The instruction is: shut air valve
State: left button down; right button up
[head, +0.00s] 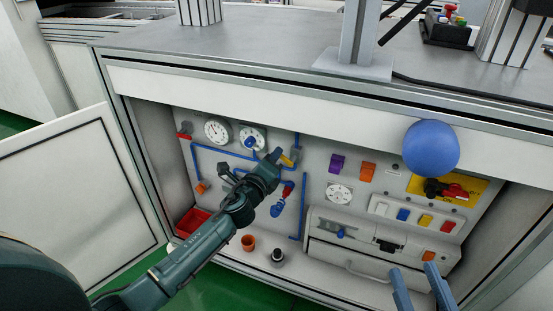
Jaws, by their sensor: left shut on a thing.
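The air valve (296,153) is a small grey fitting with a yellow handle (287,161) on the blue air line, on the back panel of the open cabinet. My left gripper (279,155) reaches in from the lower left. Its dark fingertips are at the yellow handle and look shut on it; the wrist partly hides the contact. My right gripper (412,268) shows only as two blue-grey fingers at the bottom edge, apart and empty.
Gauges (217,131), blue pipes and a blue-and-red fitting (279,206) surround the arm. A yellow plate with a red switch (456,191) is right. A blue ball (431,147) overlaps the cabinet's front rail. A small pot (248,242) stands below; the open door (80,190) is left.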

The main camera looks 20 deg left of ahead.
pick_arm(q)
jog(key=shift+a+f+n+b, duration=0.2)
jog(key=shift+f+n, duration=0.25)
jog(key=shift+n, duration=0.65)
jog(key=shift+a+f+n+b, duration=0.1)
jog(key=shift+f+n+b, duration=0.25)
jog(key=shift+n, duration=0.75)
jog(key=shift+a+f+n+b, duration=0.1)
jog(key=shift+f+n, duration=0.45)
jog(key=shift+n, duration=0.55)
jog(key=c, duration=1.4)
grip_release()
jog(key=shift+c, duration=0.2)
jog(key=s+p, duration=0.3)
jog(key=s, duration=1)
jog(key=shift+a, duration=0.2)
jog(key=shift+s, duration=0.2)
